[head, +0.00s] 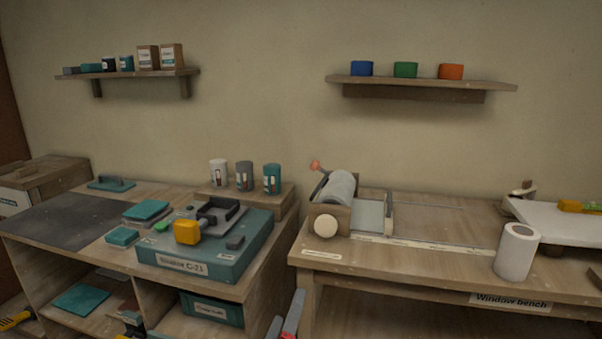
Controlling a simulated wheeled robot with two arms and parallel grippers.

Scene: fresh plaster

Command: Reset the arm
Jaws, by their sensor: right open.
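My right gripper (284,319) shows at the bottom edge, in front of the gap between the two benches. Its two fingers, grey and partly red, stand apart with nothing seen between them. The rest of that arm is below the picture. My left gripper does not show. On the right bench (440,262) a roller device (341,188) has a thin lever with an orange knob (315,165) tilted up to the left.
The left bench (110,260) carries a teal case (205,262) with a yellow block (187,232) on it, and three cans on a riser. A white roll (516,251) stands on the right bench. Two wall shelves hold small containers.

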